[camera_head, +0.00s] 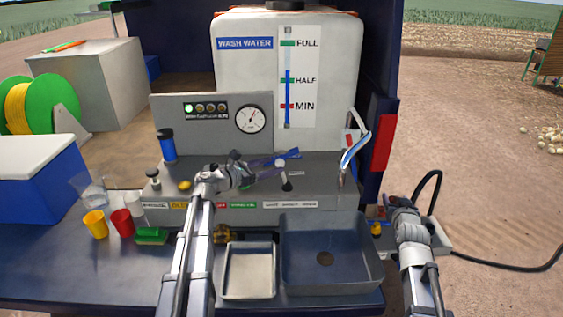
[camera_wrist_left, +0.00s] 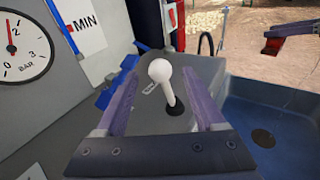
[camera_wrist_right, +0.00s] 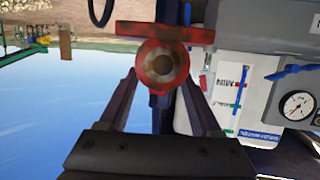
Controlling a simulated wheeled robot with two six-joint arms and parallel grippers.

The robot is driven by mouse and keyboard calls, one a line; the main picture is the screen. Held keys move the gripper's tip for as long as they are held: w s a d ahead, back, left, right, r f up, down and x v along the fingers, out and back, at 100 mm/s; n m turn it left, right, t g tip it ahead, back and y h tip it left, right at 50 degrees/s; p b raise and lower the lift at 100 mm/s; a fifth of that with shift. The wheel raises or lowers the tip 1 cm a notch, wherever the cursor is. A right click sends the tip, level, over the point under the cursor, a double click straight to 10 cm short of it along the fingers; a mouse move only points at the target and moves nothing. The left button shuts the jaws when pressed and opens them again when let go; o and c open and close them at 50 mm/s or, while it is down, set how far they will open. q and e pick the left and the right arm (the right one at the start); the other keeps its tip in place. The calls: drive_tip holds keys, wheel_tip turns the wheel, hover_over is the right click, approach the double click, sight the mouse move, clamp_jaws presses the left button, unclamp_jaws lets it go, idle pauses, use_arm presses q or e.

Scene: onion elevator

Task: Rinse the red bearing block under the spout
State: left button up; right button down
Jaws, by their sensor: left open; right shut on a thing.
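The red bearing block (camera_wrist_right: 165,62) has brown dirt patches on its face and round bore. My right gripper (camera_head: 384,212) is shut on it, near the sink's back right corner in the head view. The block (camera_wrist_left: 272,46) also shows at the upper right of the left wrist view. My left gripper (camera_head: 284,166) is open, its fingers on either side of a lever with a white ball knob (camera_wrist_left: 160,71), apparently without touching. The spout (camera_head: 356,142) curves above the back of the sink (camera_head: 373,272). I cannot tell whether water runs.
A metal tray (camera_head: 249,272) sits left of the sink. The wash water tank (camera_head: 262,75) and gauge panel (camera_head: 170,110) rise behind. Open ground lies right.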

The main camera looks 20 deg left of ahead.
use_arm(q)
drive_tip(key=shift+v, duration=2.35)
use_arm(e)
drive_tip(key=shift+r, duration=0.25)
